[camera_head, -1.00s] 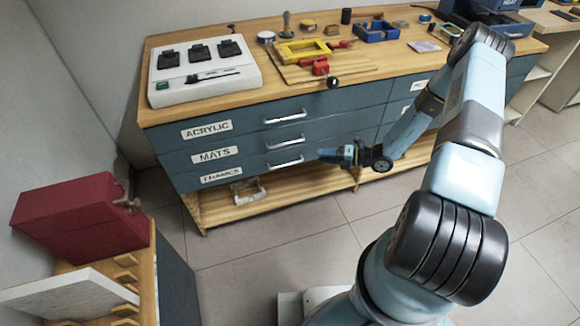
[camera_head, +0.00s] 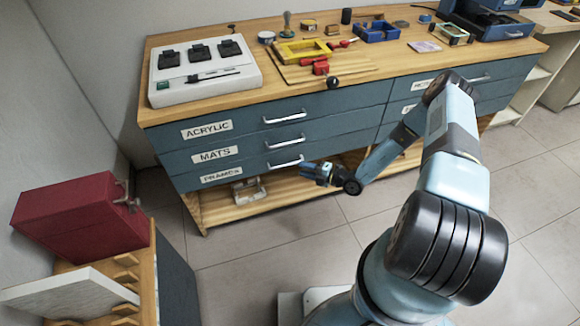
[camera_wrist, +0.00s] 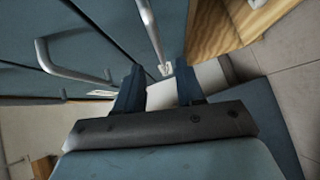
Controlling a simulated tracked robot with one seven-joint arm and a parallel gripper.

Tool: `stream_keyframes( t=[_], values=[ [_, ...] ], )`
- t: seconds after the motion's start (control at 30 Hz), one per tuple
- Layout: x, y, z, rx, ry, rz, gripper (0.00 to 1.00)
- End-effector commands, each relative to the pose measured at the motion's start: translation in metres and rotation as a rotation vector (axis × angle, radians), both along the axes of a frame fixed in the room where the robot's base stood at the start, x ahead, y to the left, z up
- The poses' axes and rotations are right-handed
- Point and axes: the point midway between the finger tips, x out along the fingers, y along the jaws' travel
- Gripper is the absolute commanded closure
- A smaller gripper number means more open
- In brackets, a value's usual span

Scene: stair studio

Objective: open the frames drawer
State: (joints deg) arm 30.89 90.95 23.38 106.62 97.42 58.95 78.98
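The frames drawer (camera_head: 250,172) is the lowest of the three left drawers in the blue-grey cabinet, and its front looks flush. Its label (camera_head: 221,175) reads FRAMES. Its silver bar handle (camera_head: 286,161) is free of my gripper. My gripper (camera_head: 308,172) is just right of that handle and a little lower in the head view, with nothing held. In the wrist view my gripper (camera_wrist: 160,76) has its two dark fingers apart. The nearest bar handle (camera_wrist: 150,32), apparently the frames one, ends near the gap between the fingertips. The exact distance is hard to tell.
The mats drawer handle (camera_head: 286,142) and acrylic drawer handle (camera_head: 284,118) are above. A wooden lower shelf (camera_head: 222,212) holds a pale object (camera_head: 248,190). Tools and a white box (camera_head: 205,75) are on the worktop. A red case (camera_head: 80,218) stands at left. Floor in front is free.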

Motion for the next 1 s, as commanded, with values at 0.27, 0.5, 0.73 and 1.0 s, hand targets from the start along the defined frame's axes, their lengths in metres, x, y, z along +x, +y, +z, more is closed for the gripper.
stream_keyframes(
  t=[0.27,0.5,0.73,1.0],
  values=[
    [0.021,0.041,-0.007,0.000,0.000,0.001,0.62],
    [0.031,0.059,-0.010,-0.001,0.000,0.000,0.62],
    [0.033,0.062,-0.010,0.000,0.000,0.000,0.62],
    [0.033,0.062,-0.010,0.000,0.000,0.000,0.75]
  ],
)
